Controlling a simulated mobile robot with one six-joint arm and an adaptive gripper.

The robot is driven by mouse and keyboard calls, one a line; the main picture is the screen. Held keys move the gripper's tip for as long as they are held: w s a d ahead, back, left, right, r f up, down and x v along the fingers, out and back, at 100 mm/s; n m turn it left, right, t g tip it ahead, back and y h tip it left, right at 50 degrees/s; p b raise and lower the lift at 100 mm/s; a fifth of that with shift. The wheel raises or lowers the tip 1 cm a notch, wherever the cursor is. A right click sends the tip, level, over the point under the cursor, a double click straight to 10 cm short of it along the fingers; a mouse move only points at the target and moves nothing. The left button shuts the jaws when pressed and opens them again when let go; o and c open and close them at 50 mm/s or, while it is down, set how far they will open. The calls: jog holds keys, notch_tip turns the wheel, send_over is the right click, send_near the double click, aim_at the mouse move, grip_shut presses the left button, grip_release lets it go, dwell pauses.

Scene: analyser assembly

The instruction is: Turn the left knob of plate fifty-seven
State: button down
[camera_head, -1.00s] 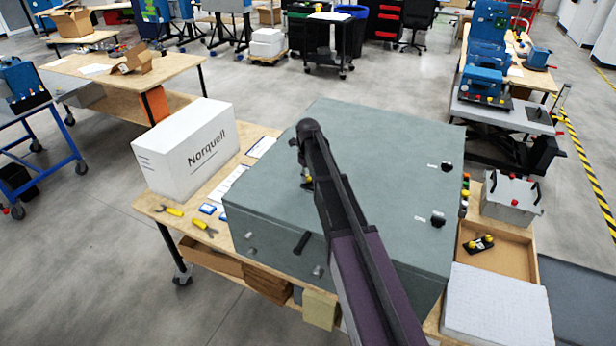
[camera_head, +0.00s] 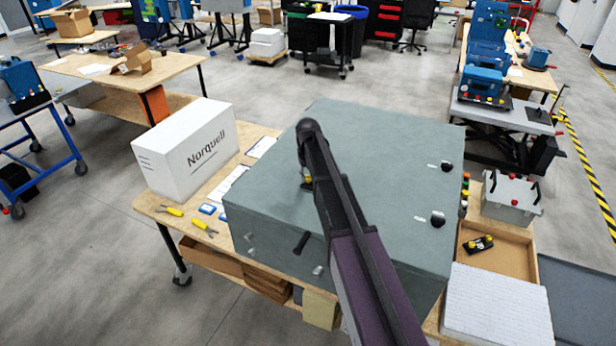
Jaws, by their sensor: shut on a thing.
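A big grey-green analyser housing (camera_head: 385,150) stands on a wooden bench. Two black knobs, an upper one (camera_head: 447,167) and a lower one (camera_head: 438,219), show at the right of its top face, each with a small white label too small to read. My gripper (camera_head: 307,185) points down at the left part of the top face, well apart from these two knobs. My arm hides most of it. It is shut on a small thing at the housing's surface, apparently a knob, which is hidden. The plate number and the knob's angle cannot be read.
A white Norquell box (camera_head: 185,150), yellow-handled tools (camera_head: 204,227) and papers lie left of the housing. A grey box with red parts (camera_head: 512,198), a wooden tray (camera_head: 518,250) and a pale foam block (camera_head: 498,305) lie right. A black handle (camera_head: 301,243) sticks out in front.

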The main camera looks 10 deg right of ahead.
jog(key=shift+c, duration=2)
grip_release()
jog(key=shift+r, duration=0.1)
